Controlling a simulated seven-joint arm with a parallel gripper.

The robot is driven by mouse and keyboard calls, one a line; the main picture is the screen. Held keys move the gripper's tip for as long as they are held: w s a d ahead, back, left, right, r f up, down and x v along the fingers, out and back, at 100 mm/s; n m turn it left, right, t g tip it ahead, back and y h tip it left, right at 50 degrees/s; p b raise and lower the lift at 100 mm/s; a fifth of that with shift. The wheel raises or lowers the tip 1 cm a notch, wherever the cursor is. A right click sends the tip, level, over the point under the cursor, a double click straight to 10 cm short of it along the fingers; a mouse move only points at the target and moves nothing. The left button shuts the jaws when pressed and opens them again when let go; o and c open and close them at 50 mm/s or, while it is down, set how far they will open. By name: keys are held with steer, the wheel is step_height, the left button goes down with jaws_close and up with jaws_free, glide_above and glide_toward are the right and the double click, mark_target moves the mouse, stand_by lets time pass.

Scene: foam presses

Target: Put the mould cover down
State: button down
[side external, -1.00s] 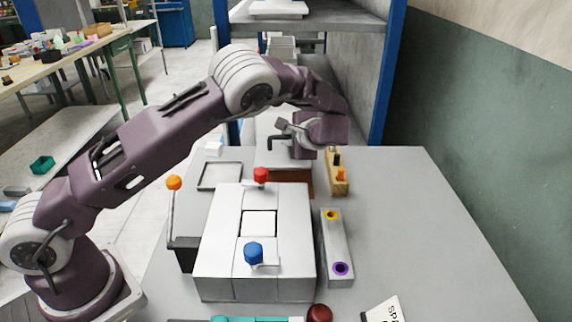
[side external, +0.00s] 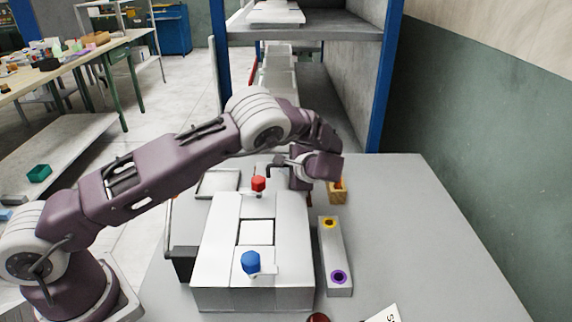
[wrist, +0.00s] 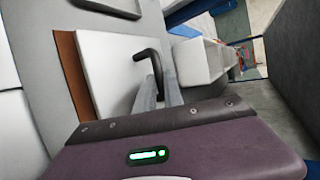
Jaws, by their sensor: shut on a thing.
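The mould cover (wrist: 112,70) is a flat pale plate with a bent black handle (wrist: 150,58), seen in the wrist view. My gripper (wrist: 158,80) is shut on the handle. In the side view my gripper (side external: 289,164) is low behind the white press, with the black handle (side external: 274,166) showing at its left; the plate is mostly hidden there. A brown mat (wrist: 70,75) shows along one edge of the cover. I cannot tell whether the cover touches it.
The white press (side external: 255,296) with red (side external: 258,184) and blue (side external: 251,262) knobs stands in front. A grey block with yellow and purple rings (side external: 335,258) and a wooden block (side external: 337,195) are to the right. The tabletop's right side (side external: 430,230) is mostly clear.

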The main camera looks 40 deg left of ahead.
steer(key=c, duration=1.5)
jaws_free()
steer(key=shift+f, duration=0.1)
steer(key=shift+o, duration=0.2)
steer(key=a+r+v, duration=0.1)
steer(key=v, duration=1.2)
steer(key=s+a+r+n+g+h, duration=0.25)
steer(key=s+r+n+h, duration=0.35)
steer(key=s+r, duration=0.9)
steer(key=s+d+t+h, duration=0.2)
steer(key=s, duration=0.8)
steer(key=s+d+n+t+h, duration=0.1)
steer(key=s+d+h, duration=0.1)
steer(key=s, duration=0.8)
steer(key=shift+s+d+f+t+h, duration=0.25)
steer(key=shift+s+t+h, duration=0.15)
steer(key=shift+h, duration=0.2)
